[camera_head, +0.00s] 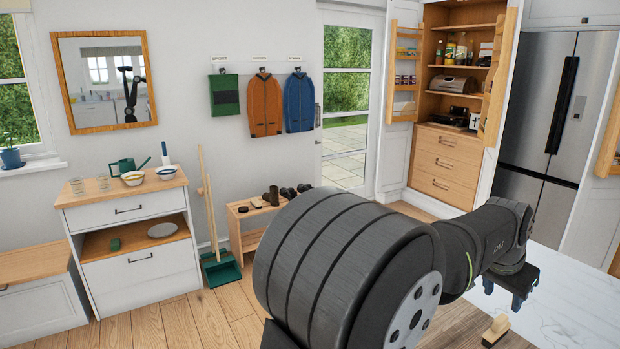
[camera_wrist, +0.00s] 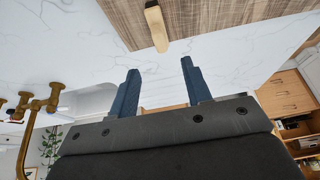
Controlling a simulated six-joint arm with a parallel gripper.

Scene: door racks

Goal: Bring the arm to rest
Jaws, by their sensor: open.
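My gripper (camera_head: 507,287) is at the right in the head view, over the white marble-patterned worktop (camera_head: 560,305). In the wrist view its two blue fingers (camera_wrist: 160,88) stand apart with nothing between them. My dark arm fills the lower middle of the head view and hides part of the floor and worktop. A light wooden block-like piece (camera_head: 496,330) lies near the worktop's edge, below and apart from the gripper. It also shows beyond the fingertips in the wrist view (camera_wrist: 156,27).
A brass tap (camera_wrist: 38,105) is at the left in the wrist view. In the head view, an open pantry cupboard (camera_head: 447,150) stands at the back beside a steel fridge (camera_head: 540,110). A white cabinet (camera_head: 140,275) and a shoe bench (camera_head: 240,240) stand at the left. The wooden floor between is mostly clear.

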